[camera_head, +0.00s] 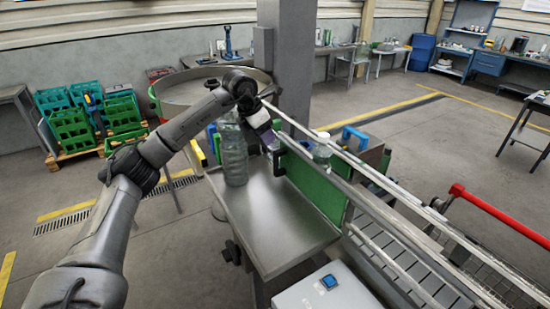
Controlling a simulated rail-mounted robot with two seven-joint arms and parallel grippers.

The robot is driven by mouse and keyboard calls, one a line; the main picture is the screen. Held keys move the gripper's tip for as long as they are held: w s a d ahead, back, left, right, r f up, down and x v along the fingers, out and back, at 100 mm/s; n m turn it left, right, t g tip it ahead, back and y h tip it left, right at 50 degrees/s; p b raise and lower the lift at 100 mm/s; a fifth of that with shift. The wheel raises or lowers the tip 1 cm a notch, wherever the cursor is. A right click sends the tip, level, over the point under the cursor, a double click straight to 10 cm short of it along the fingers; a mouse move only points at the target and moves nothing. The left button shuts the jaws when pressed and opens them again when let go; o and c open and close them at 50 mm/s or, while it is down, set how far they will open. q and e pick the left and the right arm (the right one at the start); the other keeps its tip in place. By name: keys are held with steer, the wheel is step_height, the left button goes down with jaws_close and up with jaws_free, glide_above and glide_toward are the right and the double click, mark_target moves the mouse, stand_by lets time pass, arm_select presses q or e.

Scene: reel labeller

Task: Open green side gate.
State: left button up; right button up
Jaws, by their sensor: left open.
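The green side gate (318,191) is an upright green panel along the near side of the conveyor, above the metal table. It appears closed, in line with the conveyor rail. A dark handle-like block (279,163) sits at its left end. My left gripper (273,147) reaches in from the left and points down beside this block, close to the gate's left end. It is open with nothing visible between its fingers; whether it touches the block cannot be told. My right gripper is out of view.
A clear bottle (234,155) stands on the metal table (270,215), left of the gate. Another bottle (322,150) stands behind the gate on the conveyor. A grey pillar (296,60) rises behind. A box with a blue button (328,282) is in front.

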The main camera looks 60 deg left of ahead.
mark_target(275, 156)
arm_select(q)
steer(key=x, duration=1)
steer(key=shift+w+f, duration=0.2)
steer(key=shift+f, duration=0.05)
steer(key=shift+c, duration=0.5)
jaws_close()
